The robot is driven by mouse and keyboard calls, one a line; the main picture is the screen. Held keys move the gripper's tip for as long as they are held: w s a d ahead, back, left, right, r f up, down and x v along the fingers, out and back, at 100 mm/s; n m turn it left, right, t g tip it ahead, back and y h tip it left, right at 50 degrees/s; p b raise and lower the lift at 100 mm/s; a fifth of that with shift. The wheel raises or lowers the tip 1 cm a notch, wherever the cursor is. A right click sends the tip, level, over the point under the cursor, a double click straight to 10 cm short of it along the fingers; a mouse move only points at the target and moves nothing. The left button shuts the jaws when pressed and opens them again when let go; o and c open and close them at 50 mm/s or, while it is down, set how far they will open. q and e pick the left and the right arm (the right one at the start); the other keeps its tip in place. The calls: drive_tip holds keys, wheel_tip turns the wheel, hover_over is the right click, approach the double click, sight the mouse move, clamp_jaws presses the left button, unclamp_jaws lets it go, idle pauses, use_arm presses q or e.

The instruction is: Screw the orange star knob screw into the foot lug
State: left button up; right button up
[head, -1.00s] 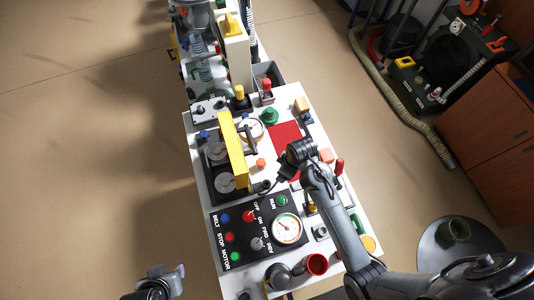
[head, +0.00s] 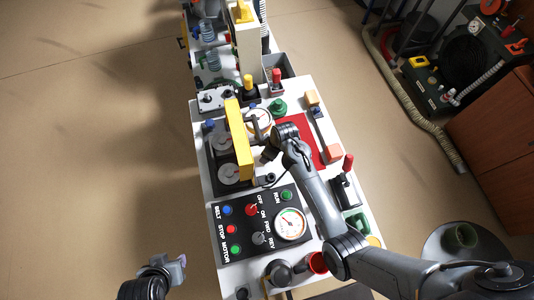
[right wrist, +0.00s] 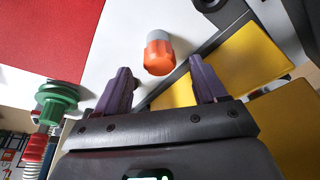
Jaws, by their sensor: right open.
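The orange knob screw (right wrist: 158,55) stands on the white table just beyond my right fingertips in the right wrist view, with a pale grey part at one end. My right gripper (right wrist: 161,78) is open, with one finger on each side of the knob's line and apart from it. In the head view my right gripper (head: 267,156) is over the table beside the yellow guard (head: 239,138), and the knob is hidden under it. A small dark piece with a round top (head: 270,179) near the guard's foot may be the foot lug. My left gripper (head: 178,268) is off the table at lower left.
A black control panel (head: 252,246) with buttons and a gauge lies in front of the guard. A red mat (head: 312,135), an orange block (head: 333,153) and a green knob (head: 278,107) are near my right arm. The green knob also shows in the right wrist view (right wrist: 57,99).

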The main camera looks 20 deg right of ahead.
drive_tip(key=shift+x, duration=1.7)
clamp_jaws()
drive_tip(key=shift+r, duration=0.1)
